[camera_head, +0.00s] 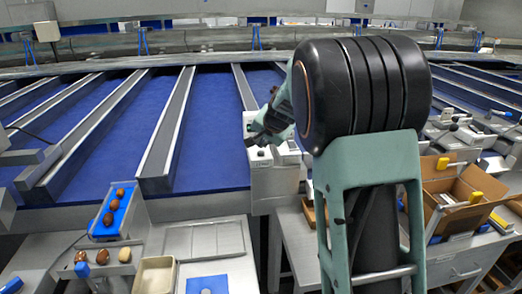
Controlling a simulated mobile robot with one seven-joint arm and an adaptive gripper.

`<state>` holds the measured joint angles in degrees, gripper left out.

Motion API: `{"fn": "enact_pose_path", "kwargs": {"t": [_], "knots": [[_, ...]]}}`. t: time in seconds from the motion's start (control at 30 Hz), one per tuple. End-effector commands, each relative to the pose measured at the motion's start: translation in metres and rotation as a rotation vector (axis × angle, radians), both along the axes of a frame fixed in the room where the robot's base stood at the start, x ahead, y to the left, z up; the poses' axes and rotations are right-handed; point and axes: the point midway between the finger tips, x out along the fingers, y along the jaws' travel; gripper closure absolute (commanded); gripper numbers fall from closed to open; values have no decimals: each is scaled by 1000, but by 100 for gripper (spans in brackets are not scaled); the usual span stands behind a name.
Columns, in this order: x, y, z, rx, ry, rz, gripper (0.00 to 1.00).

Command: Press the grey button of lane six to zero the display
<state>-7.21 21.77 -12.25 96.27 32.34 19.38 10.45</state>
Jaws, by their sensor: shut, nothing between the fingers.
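A white lane unit (272,181) stands at the front end of a blue lane, near the middle of the view. Small dark and grey button-like parts (261,154) show on its top face. I cannot read a lane number or a display, and cannot tell which part is the grey button. My gripper (251,140) is shut and empty, just above the top of this unit, its tip pointing left and down. Whether it touches anything is unclear. My arm hides the unit's right side and the lanes behind it.
Blue lanes (214,140) with grey dividers (165,132) run towards the back. An open cardboard box (440,192) and more white units crowd the right.

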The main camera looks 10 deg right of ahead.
Motion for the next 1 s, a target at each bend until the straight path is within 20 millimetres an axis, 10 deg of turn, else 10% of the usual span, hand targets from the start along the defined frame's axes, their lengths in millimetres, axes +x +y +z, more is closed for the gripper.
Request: {"fn": "enact_pose_path", "kwargs": {"t": [1.0], "knots": [[0,0,50,1,0,-1,100]]}}
